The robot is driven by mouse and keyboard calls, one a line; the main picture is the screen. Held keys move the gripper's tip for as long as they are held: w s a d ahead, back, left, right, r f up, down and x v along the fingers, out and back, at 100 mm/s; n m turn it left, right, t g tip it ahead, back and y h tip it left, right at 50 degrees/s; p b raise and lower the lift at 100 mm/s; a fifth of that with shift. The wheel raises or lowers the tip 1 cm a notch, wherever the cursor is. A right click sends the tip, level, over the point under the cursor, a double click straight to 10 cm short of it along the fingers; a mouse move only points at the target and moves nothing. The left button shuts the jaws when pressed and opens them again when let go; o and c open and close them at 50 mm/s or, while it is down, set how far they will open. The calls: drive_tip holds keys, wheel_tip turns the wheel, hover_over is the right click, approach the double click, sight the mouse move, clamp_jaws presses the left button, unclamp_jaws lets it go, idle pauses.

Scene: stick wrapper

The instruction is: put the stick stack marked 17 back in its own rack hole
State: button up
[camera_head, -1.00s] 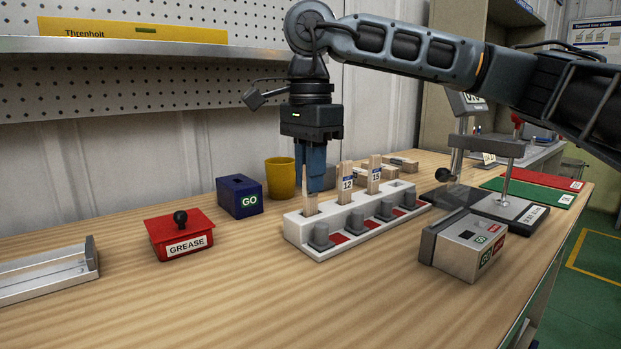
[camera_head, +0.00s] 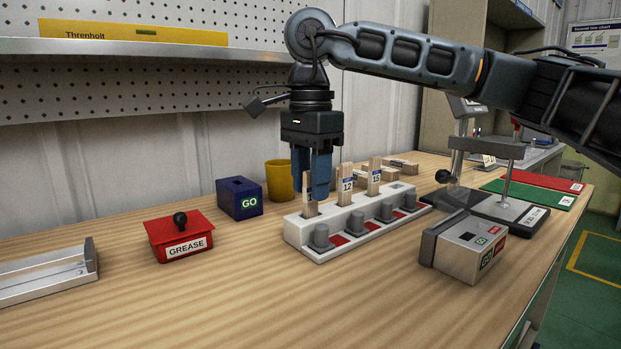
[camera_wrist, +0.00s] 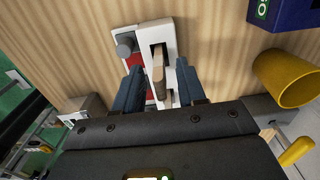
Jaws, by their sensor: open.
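A light wooden stick stack (camera_head: 311,203) stands in the leftmost hole of the white rack (camera_head: 326,246). Its number cannot be read; only a sliver of a dark label shows. My gripper (camera_head: 313,190) is above that end of the rack, open, with its blue fingers on either side of the stack. In the wrist view the stack (camera_wrist: 158,75) stands between the two spread fingers, with a gap on each side. Stacks marked 12 (camera_head: 346,192) and 15 (camera_head: 374,178) stand upright in the rack to the right.
Grey knobs and red patches line the rack's front. A red GREASE box (camera_head: 180,238), a blue GO box (camera_head: 240,198) and a yellow cup (camera_head: 279,179) stand left of and behind it. A grey button box (camera_head: 470,246) is to the right. The front of the table is clear.

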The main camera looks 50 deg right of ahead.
wheel_tip(320, 180, up, 12)
drive_tip(key=p, duration=0.1)
drive_tip(key=shift+p, duration=0.4)
drive_tip(key=shift+r, duration=0.1)
idle(0.4)
